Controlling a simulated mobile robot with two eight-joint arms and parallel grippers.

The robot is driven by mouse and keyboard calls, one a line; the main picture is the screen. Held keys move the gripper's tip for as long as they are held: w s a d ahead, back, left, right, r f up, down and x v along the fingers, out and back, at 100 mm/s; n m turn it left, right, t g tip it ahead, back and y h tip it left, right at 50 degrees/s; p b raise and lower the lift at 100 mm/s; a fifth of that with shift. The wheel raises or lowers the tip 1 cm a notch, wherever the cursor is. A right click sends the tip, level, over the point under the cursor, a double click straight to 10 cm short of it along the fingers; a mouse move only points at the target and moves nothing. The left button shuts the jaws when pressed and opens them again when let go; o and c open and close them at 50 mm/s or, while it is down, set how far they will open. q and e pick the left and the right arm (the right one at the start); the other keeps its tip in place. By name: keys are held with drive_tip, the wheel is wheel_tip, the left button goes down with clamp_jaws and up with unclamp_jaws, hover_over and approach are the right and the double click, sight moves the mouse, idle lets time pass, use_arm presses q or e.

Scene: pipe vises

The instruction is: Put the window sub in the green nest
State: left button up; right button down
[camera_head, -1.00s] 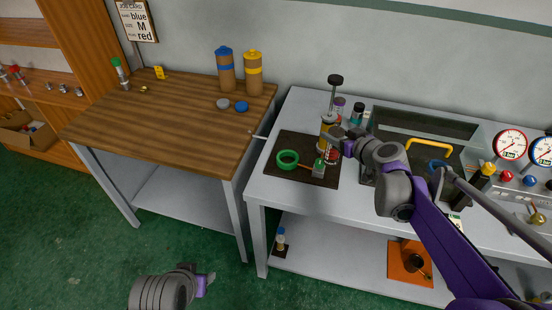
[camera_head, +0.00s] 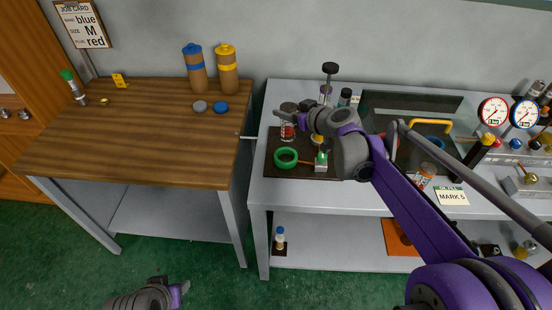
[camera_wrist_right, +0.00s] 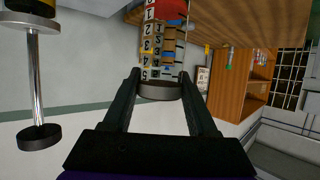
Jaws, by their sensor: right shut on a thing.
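The window sub (camera_head: 287,131), a short clear-walled cylinder with a dark cap and red inside, hangs from my right gripper (camera_head: 286,113). In the right wrist view the sub (camera_wrist_right: 162,55) sits between the two dark fingers, its grey end toward the palm; numbered strips lie behind its clear wall. The green nest (camera_head: 286,167), a green ring, lies on the dark mat below the sub in the head view. The exact height gap cannot be told. My left gripper (camera_head: 183,288) is low at the bottom edge, away from the tables; its finger opening is unclear.
The dark mat (camera_head: 290,173) lies on the grey bench (camera_head: 370,197). A green-and-white block (camera_head: 321,161) stands right of the ring. A black-knobbed post (camera_head: 329,69) rises behind. The wooden table (camera_head: 120,140) at left holds two capped tubes.

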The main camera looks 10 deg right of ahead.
sight(292, 139)
drive_tip(key=shift+w+a+f, duration=0.1)
wheel_tip(292, 139, down, 5)
drive_tip(key=shift+f+b, duration=0.15)
drive_tip(key=shift+b, duration=0.25)
drive_tip(key=shift+f, duration=2.2)
drive_tip(key=shift+f, duration=0.1)
drive_tip(key=shift+c, duration=1)
unclamp_jaws()
